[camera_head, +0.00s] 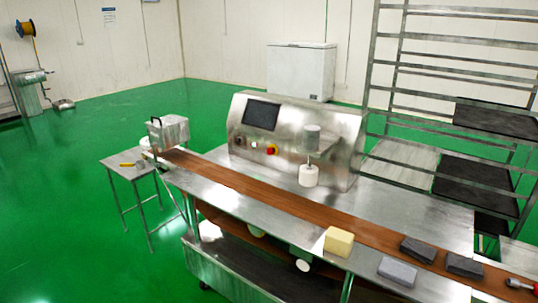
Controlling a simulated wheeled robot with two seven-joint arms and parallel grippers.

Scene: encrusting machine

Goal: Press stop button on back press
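A steel machine (300,125) with a slanted front panel stands behind the conveyor belt. A dark screen (262,115) is set in the panel. No label is readable, so I cannot tell from the picture alone which press this is. A vertical cylinder with a white lower end (309,175) hangs at the machine's front, right of the button, over the bench.
A brown belt (280,208) runs along the steel bench. A yellow block (338,242) and several grey blocks (397,271) lie at the front right. A small table (135,170) stands left, a rack (450,100) right. Green floor (80,220) is open at the left.

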